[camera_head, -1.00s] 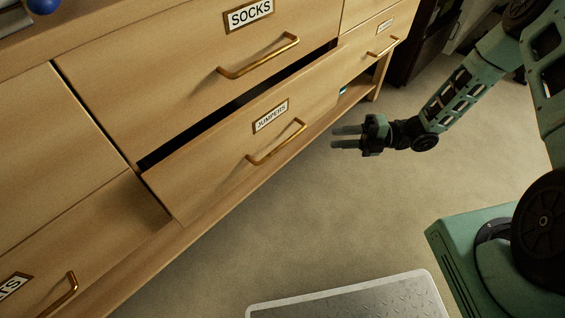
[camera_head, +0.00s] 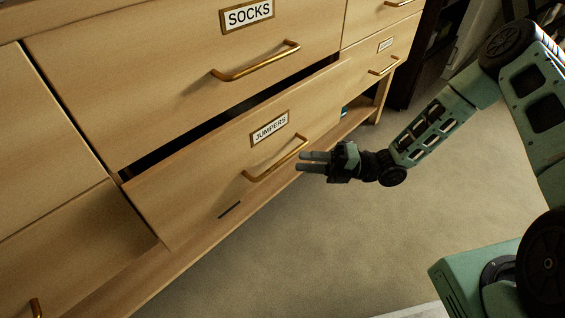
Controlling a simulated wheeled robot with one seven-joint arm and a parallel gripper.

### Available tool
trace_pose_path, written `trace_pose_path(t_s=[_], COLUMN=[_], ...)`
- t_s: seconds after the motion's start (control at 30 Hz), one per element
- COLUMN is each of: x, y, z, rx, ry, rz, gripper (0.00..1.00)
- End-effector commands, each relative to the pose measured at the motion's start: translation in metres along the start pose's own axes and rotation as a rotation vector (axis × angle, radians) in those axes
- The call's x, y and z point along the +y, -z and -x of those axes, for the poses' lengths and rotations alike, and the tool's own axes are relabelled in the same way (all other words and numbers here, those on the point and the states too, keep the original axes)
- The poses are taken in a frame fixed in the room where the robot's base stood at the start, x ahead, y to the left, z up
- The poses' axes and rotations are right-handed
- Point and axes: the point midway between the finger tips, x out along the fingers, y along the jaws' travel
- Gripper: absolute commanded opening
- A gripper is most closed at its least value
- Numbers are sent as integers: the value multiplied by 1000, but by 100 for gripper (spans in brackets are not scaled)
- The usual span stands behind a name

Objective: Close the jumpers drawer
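The jumpers drawer (camera_head: 205,185) is the lower drawer with the JUMPERS label. It stands a little way out, with a dark gap along its top edge. Its brass handle (camera_head: 276,160) runs below and right of the label. My gripper (camera_head: 304,161) is at the right end of this handle in the picture, its two fingers pointing left toward the drawer front. A small space shows between the fingers, and nothing is seen held. Whether the fingers touch the handle or drawer front I cannot tell.
The socks drawer (camera_head: 180,80) above looks shut, its handle (camera_head: 255,62) jutting out. Another lower drawer front (camera_head: 70,250) is at the left. A dark cabinet (camera_head: 432,55) stands behind at the right. The carpet (camera_head: 330,240) in front is clear.

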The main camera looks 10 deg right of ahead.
Motion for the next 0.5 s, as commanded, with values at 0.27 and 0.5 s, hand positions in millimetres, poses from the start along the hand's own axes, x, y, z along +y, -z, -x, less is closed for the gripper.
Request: trace_pose_path(t_s=[0.27,0.5], x=[-1,0], y=[0,0], z=[-48,-64], rx=[2,1], ry=[-1,0], rz=[1,0], gripper=[33,33])
